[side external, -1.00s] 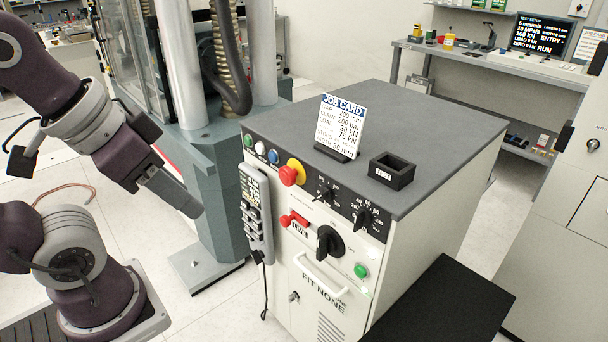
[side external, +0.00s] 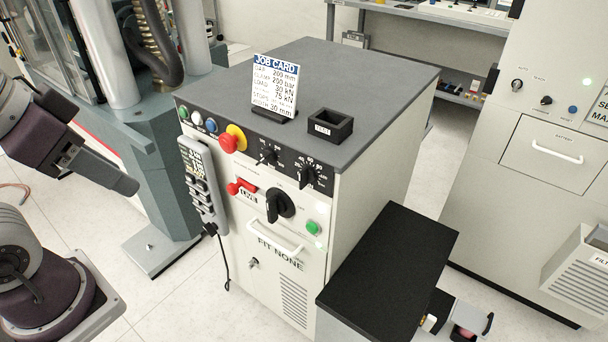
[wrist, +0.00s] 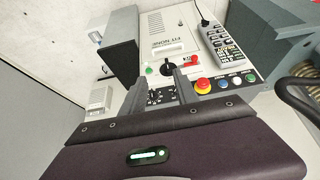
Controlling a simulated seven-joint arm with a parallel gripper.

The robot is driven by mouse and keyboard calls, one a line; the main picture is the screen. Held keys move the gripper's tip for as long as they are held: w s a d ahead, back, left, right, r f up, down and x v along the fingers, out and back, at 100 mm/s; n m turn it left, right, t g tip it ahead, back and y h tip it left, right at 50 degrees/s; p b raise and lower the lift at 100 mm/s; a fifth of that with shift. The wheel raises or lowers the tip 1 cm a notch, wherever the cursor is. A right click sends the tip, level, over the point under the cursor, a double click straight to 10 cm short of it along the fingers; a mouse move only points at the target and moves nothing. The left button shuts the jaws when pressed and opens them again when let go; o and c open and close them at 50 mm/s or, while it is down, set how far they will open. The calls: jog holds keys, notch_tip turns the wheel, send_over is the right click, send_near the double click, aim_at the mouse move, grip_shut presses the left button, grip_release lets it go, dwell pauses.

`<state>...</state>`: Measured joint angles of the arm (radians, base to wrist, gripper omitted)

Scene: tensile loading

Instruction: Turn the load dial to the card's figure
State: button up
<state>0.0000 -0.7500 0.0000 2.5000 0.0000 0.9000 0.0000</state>
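The control cabinet (side external: 375,75) has a black front panel with two small black knobs, a left one (side external: 267,157) and a right one (side external: 310,177) with figures around it. I cannot read which is the load dial. The white job card (side external: 275,88) stands upright on top; its LOAD line appears to read 30 kN. My gripper (side external: 128,187) is at the left in the side view, apart from the cabinet. In the wrist view my gripper (wrist: 158,78) has its two fingers apart and empty, with the dial panel (wrist: 155,97) showing between them, partly hidden.
The panel has a red mushroom button (side external: 229,142), a red lever (side external: 240,187), a big black rotary switch (side external: 280,205) and a green button (side external: 313,228). A handset (side external: 200,180) hangs at the left edge. A black tray (side external: 330,125) sits on top; a black-topped block (side external: 395,255) stands right.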

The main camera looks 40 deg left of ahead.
jog(key=shift+c, duration=0.5)
jog(key=shift+w+m, duration=0.2)
jog(key=shift+m, duration=0.1)
jog(key=shift+c, duration=0.5)
jog(key=m+g, duration=0.1)
jog(key=m, duration=3.4)
send_over(300, 177)
jog(key=s, duration=0.3)
notch_tip(300, 177, down, 11)
jog(key=x, duration=0.6)
jog(key=shift+w+f, duration=0.2)
jog(key=shift+w, duration=0.15)
jog(key=shift+w+f, duration=0.1)
jog(key=shift+f, duration=0.15)
grip_shut()
